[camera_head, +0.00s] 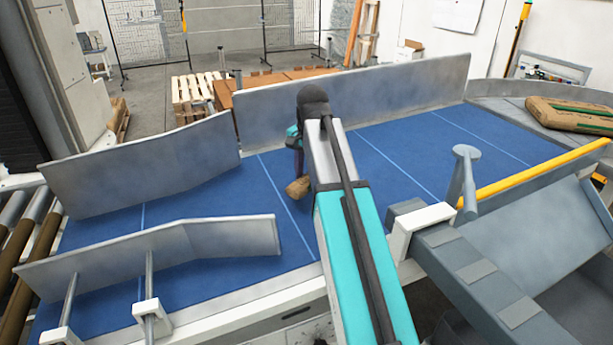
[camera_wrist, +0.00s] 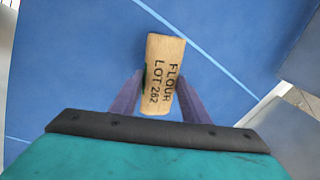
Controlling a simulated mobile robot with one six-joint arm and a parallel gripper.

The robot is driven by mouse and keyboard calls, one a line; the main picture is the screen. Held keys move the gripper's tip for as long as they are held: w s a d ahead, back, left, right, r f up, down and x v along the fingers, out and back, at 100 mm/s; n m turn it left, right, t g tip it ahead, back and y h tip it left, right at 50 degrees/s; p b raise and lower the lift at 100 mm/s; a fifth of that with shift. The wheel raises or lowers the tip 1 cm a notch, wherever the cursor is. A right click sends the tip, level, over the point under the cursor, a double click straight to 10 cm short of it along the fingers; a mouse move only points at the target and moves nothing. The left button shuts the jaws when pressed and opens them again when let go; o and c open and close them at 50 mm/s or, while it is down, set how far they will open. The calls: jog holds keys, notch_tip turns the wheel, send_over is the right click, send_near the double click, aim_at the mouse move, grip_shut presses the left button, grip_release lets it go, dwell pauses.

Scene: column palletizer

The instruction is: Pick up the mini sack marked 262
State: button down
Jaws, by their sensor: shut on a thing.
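The mini sack marked 262 (camera_wrist: 163,72) is tan and reads "FLOUR LOT 262" in the wrist view. My gripper (camera_wrist: 160,97) is shut on it, with one purple finger on each side. In the head view the sack (camera_head: 298,187) shows as a small tan shape left of my arm, over the blue belt. My gripper is mostly hidden behind my arm there. I cannot tell whether the sack touches the belt.
The blue conveyor belt (camera_head: 400,163) has metal guide walls, one long at the back (camera_head: 352,95) and shorter ones at the left (camera_head: 140,165). A large brown sack (camera_head: 570,115) lies at the far right. A yellow bar (camera_head: 535,170) and grey chute (camera_head: 540,235) stand at the right.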

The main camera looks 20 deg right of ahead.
jog(key=s+a+b, duration=0.1)
jog(key=s, duration=0.2)
jog(key=s+a+b, duration=0.1)
jog(key=s, duration=0.3)
jog(key=s+a+r+b, duration=0.1)
jog(key=s+a, duration=0.1)
jog(key=s, duration=0.2)
jog(key=shift+s, duration=0.25)
dwell(0.4)
